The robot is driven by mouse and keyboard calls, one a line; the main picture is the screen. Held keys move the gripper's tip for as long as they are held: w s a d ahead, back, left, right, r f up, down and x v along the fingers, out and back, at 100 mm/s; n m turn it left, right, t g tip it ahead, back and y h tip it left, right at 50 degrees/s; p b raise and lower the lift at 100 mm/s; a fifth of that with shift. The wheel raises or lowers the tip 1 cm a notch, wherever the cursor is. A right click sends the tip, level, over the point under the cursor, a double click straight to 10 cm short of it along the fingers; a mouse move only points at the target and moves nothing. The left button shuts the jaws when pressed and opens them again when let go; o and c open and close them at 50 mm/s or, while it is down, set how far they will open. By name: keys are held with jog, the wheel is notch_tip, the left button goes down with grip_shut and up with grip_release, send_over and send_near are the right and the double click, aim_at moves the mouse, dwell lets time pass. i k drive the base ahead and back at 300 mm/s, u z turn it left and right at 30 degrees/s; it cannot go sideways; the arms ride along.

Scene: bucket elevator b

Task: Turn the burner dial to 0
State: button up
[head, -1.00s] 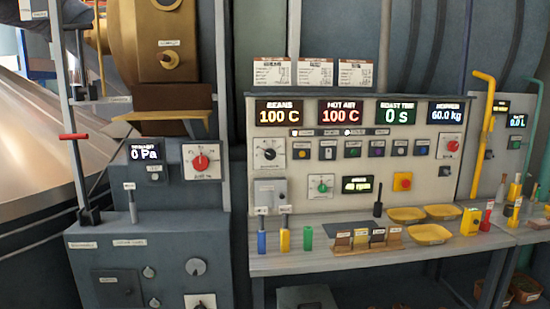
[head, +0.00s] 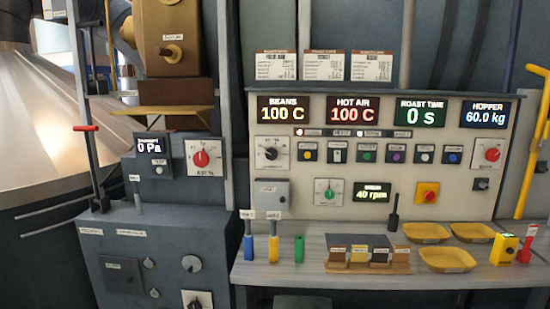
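The control panel (head: 385,215) faces me. A white square dial with a black knob (head: 270,153) sits at its upper left, below the BEANS display. Its label is too small to read, so I cannot tell for sure that it is the burner dial or what number it points at. A dial with a red knob (head: 201,158), marked AIR %, is on the grey cabinet to the left. A dial with a green knob (head: 327,192) sits lower on the panel, beside a 40 rpm display (head: 374,191). My gripper is not in view.
A shelf (head: 300,270) juts out below the panel. It holds yellow trays (head: 446,259), a sample rack (head: 368,262) and upright coloured handles (head: 273,248). A red-handled lever (head: 86,128) stands at left, and a yellow pipe (head: 535,150) at right.

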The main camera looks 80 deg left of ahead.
aim_at(270, 154)
jog(key=u, duration=0.15)
jog(key=i, duration=0.6)
jog(key=z, duration=0.1)
jog(key=k, duration=0.2)
jog(key=u, duration=2.7)
jog(key=k, duration=0.15)
jog(key=u, duration=1.45)
